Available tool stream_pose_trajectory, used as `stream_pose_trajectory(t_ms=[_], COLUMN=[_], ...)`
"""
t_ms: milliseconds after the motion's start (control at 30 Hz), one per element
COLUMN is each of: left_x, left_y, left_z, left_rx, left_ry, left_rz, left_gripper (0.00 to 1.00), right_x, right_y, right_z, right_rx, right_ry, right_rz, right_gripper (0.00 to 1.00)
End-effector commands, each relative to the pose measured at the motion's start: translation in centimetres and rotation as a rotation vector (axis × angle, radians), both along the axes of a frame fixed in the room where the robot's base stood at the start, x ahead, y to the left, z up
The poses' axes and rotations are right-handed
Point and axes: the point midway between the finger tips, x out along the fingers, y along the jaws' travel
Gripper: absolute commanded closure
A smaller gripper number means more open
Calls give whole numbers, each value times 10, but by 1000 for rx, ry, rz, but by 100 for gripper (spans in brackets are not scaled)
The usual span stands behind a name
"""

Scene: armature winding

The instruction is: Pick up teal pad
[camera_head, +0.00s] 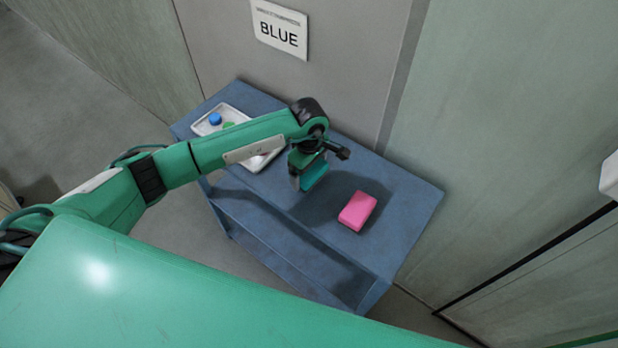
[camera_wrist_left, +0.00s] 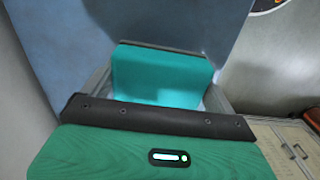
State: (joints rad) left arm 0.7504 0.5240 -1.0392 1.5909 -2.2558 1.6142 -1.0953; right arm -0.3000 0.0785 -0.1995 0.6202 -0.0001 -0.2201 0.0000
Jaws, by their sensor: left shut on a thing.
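The teal pad (camera_head: 314,174) is a flat block held in my left gripper (camera_head: 308,180), above the blue table. In the left wrist view the teal pad (camera_wrist_left: 160,75) sits between the fingers of my left gripper (camera_wrist_left: 160,80), which is shut on it. The pad's shadow seems to fall on the table, and it looks raised off the surface. The arm and gripper hide part of the pad in the head view. My right gripper is not in view.
A blue table (camera_head: 400,215) with a lower shelf stands against the wall. A pink block (camera_head: 357,211) lies right of my left gripper. A white tray (camera_head: 257,162) with a blue item (camera_head: 215,118) and a green item (camera_head: 228,125) is at the left. A sign (camera_head: 280,30) reads BLUE.

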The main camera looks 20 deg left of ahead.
Motion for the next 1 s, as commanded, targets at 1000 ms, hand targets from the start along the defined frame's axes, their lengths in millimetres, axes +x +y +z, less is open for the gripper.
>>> stream_pose_trajectory(t_ms=[1000], left_x=[0], left_y=[0], left_z=[163], left_rx=[1], left_ry=[0], left_rz=[0], left_gripper=[31], right_x=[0], right_y=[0], right_z=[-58], right_rx=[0], right_ry=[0], right_rz=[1], right_gripper=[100])
